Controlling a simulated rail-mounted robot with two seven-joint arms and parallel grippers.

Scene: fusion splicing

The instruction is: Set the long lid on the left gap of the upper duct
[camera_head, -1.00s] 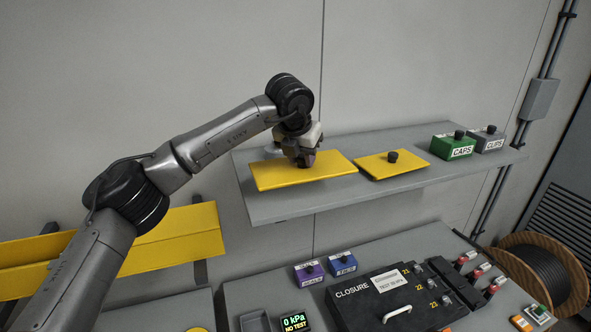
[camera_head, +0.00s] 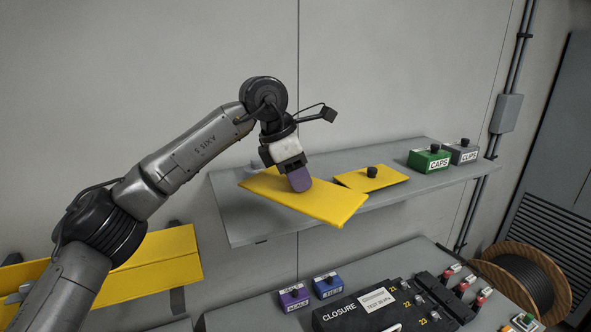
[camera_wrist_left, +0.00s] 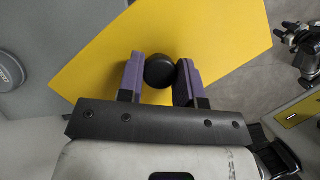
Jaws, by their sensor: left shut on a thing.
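The long lid (camera_head: 325,206) is a flat yellow plate with a round black knob, which shows in the left wrist view (camera_wrist_left: 160,70). My left gripper (camera_head: 299,181) is shut on that knob, its purple fingers (camera_wrist_left: 160,80) on either side of it. The lid is turned at an angle and overhangs the front of the grey shelf. A shorter yellow lid (camera_head: 385,181) with a black knob lies on the shelf to the right. The yellow duct (camera_head: 150,265) runs along the wall at the lower left, partly behind my arm. My right gripper is not in view.
The grey shelf (camera_head: 240,228) also holds a green CAPS box (camera_head: 422,162) and a grey CLIPS box (camera_head: 463,154). Below it are purple and blue boxes (camera_head: 327,285), the black closure panel (camera_head: 345,318) and a cable reel (camera_head: 520,280). The wall between shelf and duct is clear.

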